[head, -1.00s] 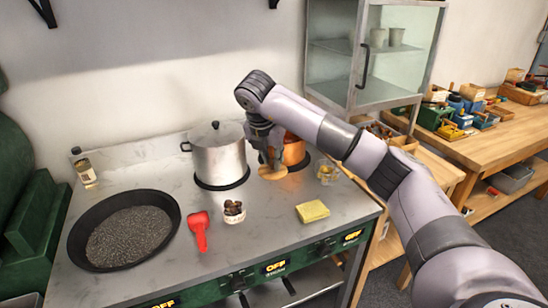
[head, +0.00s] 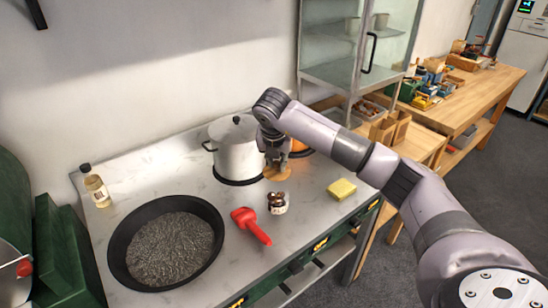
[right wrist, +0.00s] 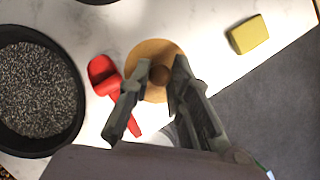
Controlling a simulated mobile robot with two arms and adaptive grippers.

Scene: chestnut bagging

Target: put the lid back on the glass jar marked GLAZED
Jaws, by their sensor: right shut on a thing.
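My right gripper (head: 277,163) is shut on a round tan wooden lid (head: 277,174), gripping it by its knob. The lid also shows in the right wrist view (right wrist: 146,60), between the fingertips (right wrist: 160,75). In the head view the lid appears just behind a small glass jar (head: 278,206) with dark brown contents and a pale label. The label is too small to read. The lid is apart from the jar. In the right wrist view the jar is mostly hidden by the gripper. My left gripper is not in view.
A red scoop (head: 250,224) lies left of the jar. A yellow sponge (head: 341,189) lies to its right. A wide black pan (head: 116,250), a steel pot (head: 238,160), a copper pot (head: 299,146) and a bottle (head: 97,190) stand around on the stove top.

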